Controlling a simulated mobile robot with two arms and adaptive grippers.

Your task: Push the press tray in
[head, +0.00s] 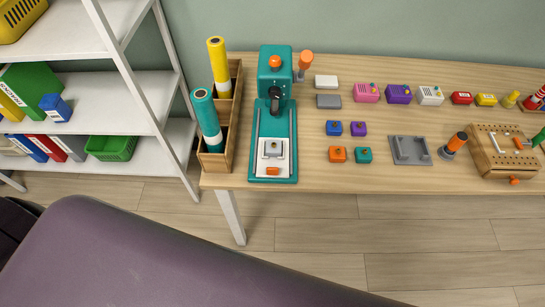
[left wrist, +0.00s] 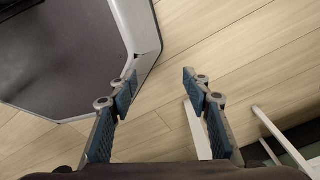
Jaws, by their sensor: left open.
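A teal press (head: 276,70) stands near the left end of the wooden table, with an orange knob on top and an orange-tipped lever at its right. Its press tray (head: 273,150) is a light grey piece on the white bed, at the front part of the long teal base, apart from the press head behind it. An orange handle (head: 272,171) sits at the tray's front, close to the table's front edge. My left gripper (left wrist: 160,88) shows in the left wrist view, open and empty above the floor, away from the press. My right gripper is not in view.
A wooden box (head: 231,120) with teal and yellow rolls stands just left of the press. Several coloured blocks, a grey fixture (head: 409,150) and a wooden pegboard box (head: 503,150) lie to the right. A white shelf (head: 139,75) stands at the left.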

